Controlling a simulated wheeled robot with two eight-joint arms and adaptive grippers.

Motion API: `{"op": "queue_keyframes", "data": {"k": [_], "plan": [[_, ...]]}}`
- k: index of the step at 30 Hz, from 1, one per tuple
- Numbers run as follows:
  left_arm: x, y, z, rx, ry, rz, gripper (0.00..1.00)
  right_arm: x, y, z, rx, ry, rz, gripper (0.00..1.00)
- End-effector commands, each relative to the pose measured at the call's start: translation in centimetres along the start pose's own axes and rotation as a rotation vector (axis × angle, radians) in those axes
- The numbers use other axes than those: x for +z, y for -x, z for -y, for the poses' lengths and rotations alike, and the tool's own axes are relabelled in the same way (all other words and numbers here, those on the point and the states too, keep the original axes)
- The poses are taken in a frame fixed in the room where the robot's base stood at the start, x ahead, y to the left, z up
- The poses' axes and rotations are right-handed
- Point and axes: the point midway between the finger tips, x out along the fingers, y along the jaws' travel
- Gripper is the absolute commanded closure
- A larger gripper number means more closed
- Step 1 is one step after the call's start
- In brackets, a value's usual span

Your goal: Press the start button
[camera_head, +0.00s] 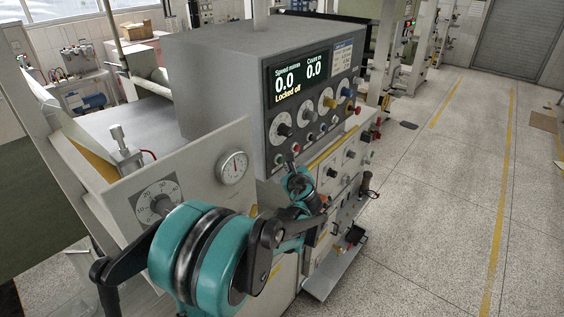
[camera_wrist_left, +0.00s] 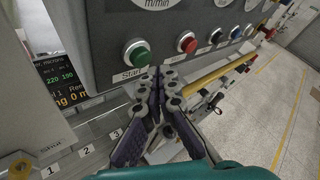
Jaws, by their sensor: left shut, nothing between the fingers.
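The green start button (camera_wrist_left: 137,54), labelled "Start", sits on the lower left of the grey control panel (camera_wrist_left: 105,60) in the left wrist view. My left gripper (camera_wrist_left: 159,80) is shut and empty, its fingertips just below and right of the button. They appear apart from it, though the depth gap is hard to judge. In the head view my left gripper (camera_head: 291,163) is at the lower edge of the control box (camera_head: 225,85), partly hidden by my teal arm. The display (camera_head: 299,78) reads speed 0.0, count 0.0 and "Locked off". My right gripper is out of view.
A red button (camera_wrist_left: 187,42) and darker buttons stand in a row right of the start button. Several dials (camera_head: 306,109) lie above. Open floor lies to the right.

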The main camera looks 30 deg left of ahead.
Motion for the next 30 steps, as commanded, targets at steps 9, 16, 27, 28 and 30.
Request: {"op": "queue_keyframes", "data": {"k": [9, 16, 27, 28, 30], "plan": [[0.13, -0.22, -0.18, 0.000, 0.001, 0.000, 1.00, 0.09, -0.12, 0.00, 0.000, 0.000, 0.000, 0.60], [0.43, -0.58, -0.42, -0.001, 0.001, 0.000, 1.00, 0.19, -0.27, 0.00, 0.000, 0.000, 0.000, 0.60], [0.49, -0.63, -0.47, 0.000, 0.000, 0.000, 1.00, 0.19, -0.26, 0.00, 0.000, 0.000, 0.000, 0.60], [0.50, -0.65, -0.48, 0.000, 0.000, 0.000, 1.00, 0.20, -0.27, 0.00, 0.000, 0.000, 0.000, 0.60], [0.54, -0.70, -0.53, 0.000, 0.000, 0.000, 1.00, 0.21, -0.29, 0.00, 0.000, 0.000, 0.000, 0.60]]}}
